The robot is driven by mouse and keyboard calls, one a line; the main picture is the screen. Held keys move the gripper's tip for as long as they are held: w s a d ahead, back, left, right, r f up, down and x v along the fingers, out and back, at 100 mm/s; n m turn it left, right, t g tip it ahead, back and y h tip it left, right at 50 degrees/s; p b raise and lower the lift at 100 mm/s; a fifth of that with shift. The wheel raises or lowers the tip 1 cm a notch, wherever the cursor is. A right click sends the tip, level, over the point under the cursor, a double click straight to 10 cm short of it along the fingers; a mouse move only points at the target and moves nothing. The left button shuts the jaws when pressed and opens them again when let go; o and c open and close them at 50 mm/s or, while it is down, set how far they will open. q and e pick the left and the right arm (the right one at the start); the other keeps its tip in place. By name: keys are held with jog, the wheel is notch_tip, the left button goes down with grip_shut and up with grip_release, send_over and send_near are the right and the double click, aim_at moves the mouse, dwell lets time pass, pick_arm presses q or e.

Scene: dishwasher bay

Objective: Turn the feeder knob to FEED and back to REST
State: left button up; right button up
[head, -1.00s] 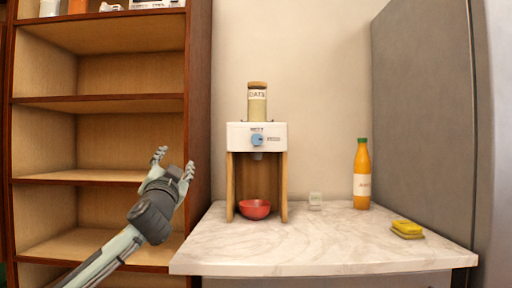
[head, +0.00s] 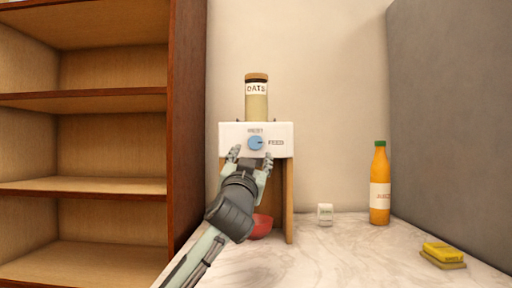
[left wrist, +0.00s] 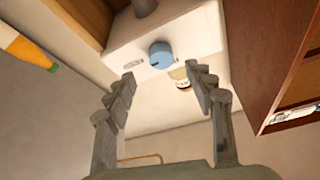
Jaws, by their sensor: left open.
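The feeder (head: 228,140) is a white box on wooden legs, with a jar labelled OATS (head: 257,103) on top. Its blue round knob (head: 256,143) is on the front face, with a REST label above and a FEED label to the right. A dark mark on the knob appears to point right, toward FEED. My left gripper (head: 251,160) is open just below and in front of the knob. In the left wrist view the knob (left wrist: 161,54) shows beyond and between the spread fingers, apart from them. A red bowl (head: 262,228) under the feeder is partly hidden by my left arm.
An empty wooden shelf (head: 110,188) is at left, a grey panel (head: 450,110) at right.

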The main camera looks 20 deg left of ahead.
aim_at(255, 144)
pick_arm(q)
jog(key=shift+w+a+r+p, duration=0.15)
jog(key=shift+w+r, duration=0.25)
jog(key=shift+w, duration=0.15)
jog(key=shift+w+a+r+p, duration=0.1)
jog(key=shift+w+r+p, duration=0.05)
jog(key=shift+w+r, duration=0.3)
jog(key=x, duration=0.2)
jog(key=shift+w, duration=0.35)
jog(key=shift+w+a+r+p, duration=0.15)
jog(key=shift+w+p, duration=0.2)
jog(key=shift+w, duration=0.4)
pick_arm(e)
jog(key=shift+s+d+f, duration=0.1)
jog(key=shift+s+f, duration=0.2)
jog(key=shift+f, duration=0.4)
jog(key=shift+s+a+f, duration=0.1)
jog(key=shift+s+f, duration=0.15)
jog(key=shift+f, duration=0.45)
jog(key=shift+s+d+f, duration=0.1)
jog(key=shift+s+f, duration=0.2)
jog(key=shift+f, duration=0.4)
pick_arm(q)
jog(key=shift+c, duration=0.6)
jog(key=c, duration=1)
jog(key=shift+c, duration=0.2)
pick_arm(e)
jog(key=shift+f+g, duration=0.1)
jog(key=shift+g, duration=0.2)
